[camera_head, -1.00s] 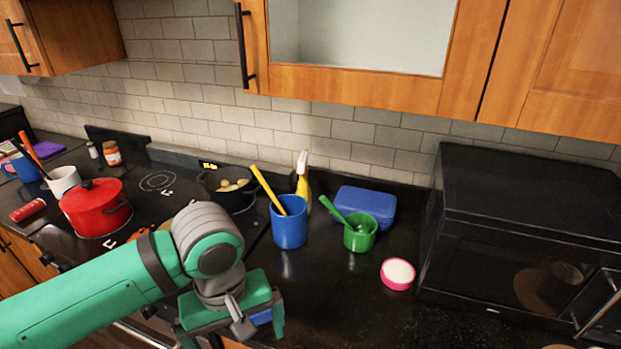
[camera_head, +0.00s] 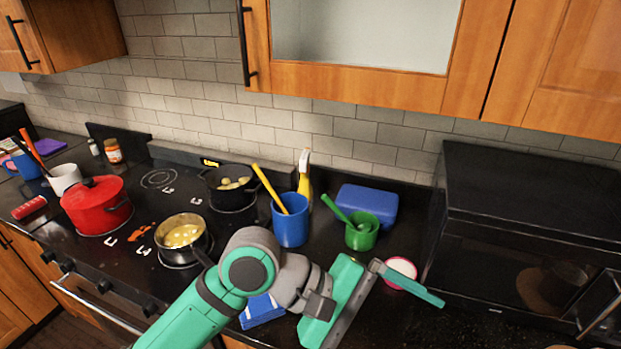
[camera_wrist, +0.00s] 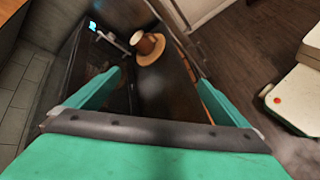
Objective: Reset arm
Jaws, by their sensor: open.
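My teal arm reaches up from the bottom of the head view. My gripper (camera_head: 388,312) is over the front of the counter and points right, towards the microwave. In the wrist view my gripper (camera_wrist: 158,82) has its two teal fingers spread apart, with nothing between them. In the head view one finger lies across the front of a pink-rimmed round item (camera_head: 401,271) in the picture; I cannot tell that they touch. The lower finger is hard to make out there.
A black microwave (camera_head: 530,220) stands at right. A brown cup on a saucer (camera_wrist: 150,47) is ahead. Behind the gripper stand a green cup (camera_head: 362,232), blue cup (camera_head: 290,225) and blue box (camera_head: 366,204). A pan (camera_head: 182,238) and red pot (camera_head: 95,205) are on the stove.

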